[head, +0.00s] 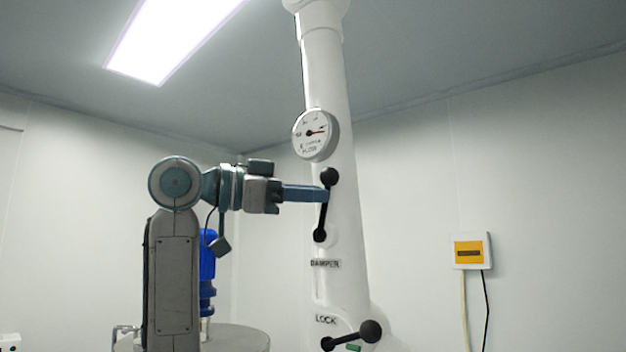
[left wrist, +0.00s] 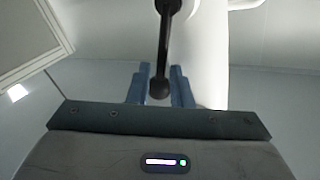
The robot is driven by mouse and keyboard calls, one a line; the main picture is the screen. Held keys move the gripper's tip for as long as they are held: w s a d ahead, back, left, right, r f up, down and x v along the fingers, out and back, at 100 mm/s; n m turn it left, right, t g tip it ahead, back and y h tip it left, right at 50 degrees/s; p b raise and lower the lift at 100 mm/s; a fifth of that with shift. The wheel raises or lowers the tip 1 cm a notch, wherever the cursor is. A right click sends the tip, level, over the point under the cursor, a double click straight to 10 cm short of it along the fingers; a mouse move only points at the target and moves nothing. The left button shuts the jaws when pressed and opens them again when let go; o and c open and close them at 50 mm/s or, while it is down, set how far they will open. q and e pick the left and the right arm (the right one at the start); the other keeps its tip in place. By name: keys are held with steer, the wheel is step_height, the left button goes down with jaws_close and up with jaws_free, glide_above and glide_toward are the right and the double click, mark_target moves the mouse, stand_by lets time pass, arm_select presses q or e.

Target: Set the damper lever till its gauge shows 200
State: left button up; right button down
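The damper lever (head: 323,210) is a black rod on the white column, above the "DAMPER" label. It stands nearly upright, with its larger ball knob at the top leaning slightly right. My left gripper (head: 322,194) reaches it from the left, just under the knob. The round white gauge (head: 315,134) is above the lever. Its red needle points right; its numbers are too small to read. My right gripper is not in view.
A second black lever (head: 352,336), labelled "LOCK", lies lower on the column (head: 341,290), tilted up to the right, near a small green piece. A yellow and white box (head: 470,251) with cables hangs on the right wall. A blue device (head: 207,270) stands behind my arm.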

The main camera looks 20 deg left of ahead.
arm_select(q)
steer(key=shift+w+d, duration=0.2)
steer(key=shift+w, duration=0.1)
steer(key=shift+c, duration=0.5)
jaws_close()
